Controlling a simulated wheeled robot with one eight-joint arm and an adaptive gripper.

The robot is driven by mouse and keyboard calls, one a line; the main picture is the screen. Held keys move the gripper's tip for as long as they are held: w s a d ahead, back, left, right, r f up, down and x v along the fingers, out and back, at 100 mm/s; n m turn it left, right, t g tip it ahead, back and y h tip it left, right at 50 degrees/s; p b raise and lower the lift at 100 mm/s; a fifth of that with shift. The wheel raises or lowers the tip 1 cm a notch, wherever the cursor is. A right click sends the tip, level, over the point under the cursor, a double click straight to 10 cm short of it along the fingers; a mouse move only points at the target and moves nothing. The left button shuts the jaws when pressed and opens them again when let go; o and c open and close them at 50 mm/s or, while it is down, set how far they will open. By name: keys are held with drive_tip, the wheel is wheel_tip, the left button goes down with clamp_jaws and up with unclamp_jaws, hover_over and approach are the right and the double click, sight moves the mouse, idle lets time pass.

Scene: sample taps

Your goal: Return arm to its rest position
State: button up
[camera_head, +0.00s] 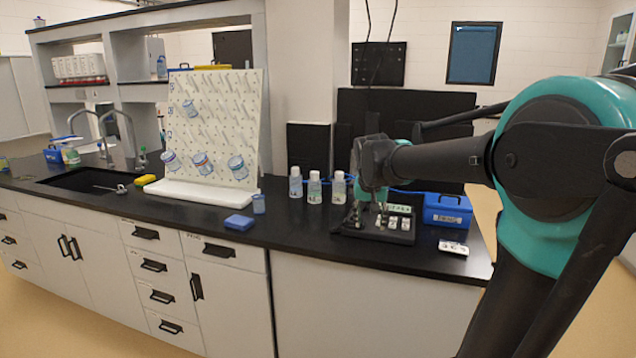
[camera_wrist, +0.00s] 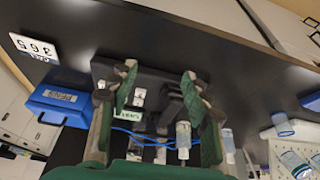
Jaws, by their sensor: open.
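My arm reaches in from the right of the head view, with my gripper (camera_head: 372,208) pointing down over a black rack (camera_head: 345,230) on the dark counter. In the wrist view my gripper (camera_wrist: 158,82) has its green-padded fingers spread apart, with nothing seen held between them. The black rack (camera_wrist: 112,70) also shows there beyond the fingers. Small white-topped items (camera_head: 399,223) sit in the rack's right part. The fingers hide part of the rack, and I cannot tell whether the fingertips touch anything in it.
A blue box (camera_head: 447,214) and a white numbered card (camera_head: 453,248) lie right of the rack. Several clear bottles (camera_head: 314,188) stand left of it. Counter between is clear.

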drive_tip(key=s+d+f+n+y, duration=0.1)
drive_tip(key=s+d+f, duration=0.3)
drive_tip(key=s+f, duration=1.5)
drive_tip(key=s+n, duration=0.1)
drive_tip(key=s, duration=0.1)
drive_tip(key=shift+s+f+n, duration=0.3)
drive_tip(key=shift+f+n, duration=0.1)
